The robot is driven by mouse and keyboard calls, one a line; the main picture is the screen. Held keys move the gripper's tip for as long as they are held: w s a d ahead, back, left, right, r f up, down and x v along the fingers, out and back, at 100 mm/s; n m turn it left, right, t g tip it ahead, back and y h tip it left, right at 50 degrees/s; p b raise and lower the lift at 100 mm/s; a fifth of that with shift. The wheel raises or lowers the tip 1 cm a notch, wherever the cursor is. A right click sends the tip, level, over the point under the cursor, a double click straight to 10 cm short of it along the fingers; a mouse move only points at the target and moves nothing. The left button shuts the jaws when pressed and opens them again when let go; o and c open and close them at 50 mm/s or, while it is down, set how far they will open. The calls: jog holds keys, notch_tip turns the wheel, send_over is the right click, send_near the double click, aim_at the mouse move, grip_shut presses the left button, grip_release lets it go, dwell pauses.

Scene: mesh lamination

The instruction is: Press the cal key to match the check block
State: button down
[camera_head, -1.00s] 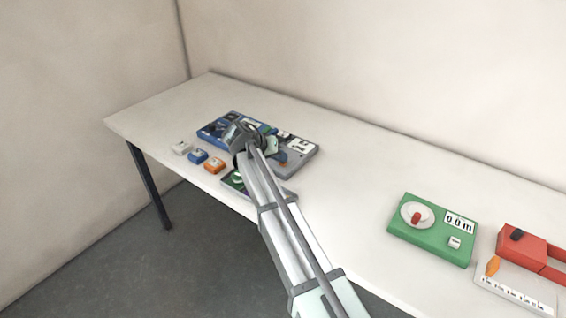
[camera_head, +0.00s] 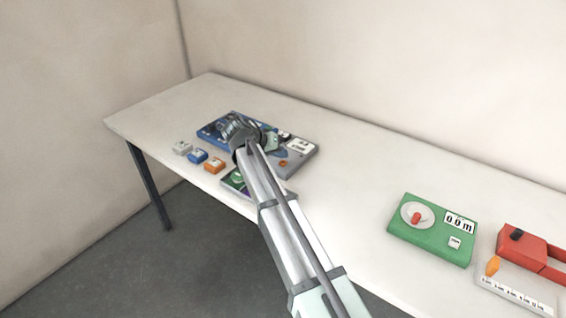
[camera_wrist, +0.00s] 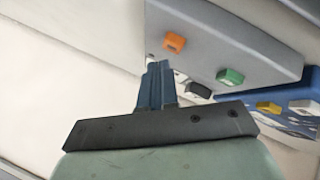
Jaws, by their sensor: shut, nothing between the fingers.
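The orange key also shows in the head view (camera_head: 283,163). My gripper (camera_wrist: 157,68) is shut and empty; its dark fingertips appear just beside the grey device's edge, below the orange key in the picture. I cannot tell their height or any contact. White (camera_head: 182,148), blue (camera_head: 197,156) and orange (camera_head: 214,166) blocks stand left; their labels are unreadable.
A green dial device (camera_head: 430,250) and a red device (camera_head: 520,245) stand at right. The table's middle is clear.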

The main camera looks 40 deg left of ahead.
aim_at(280, 163)
jog(key=shift+r, duration=0.15)
jog(key=shift+r, duration=2.4)
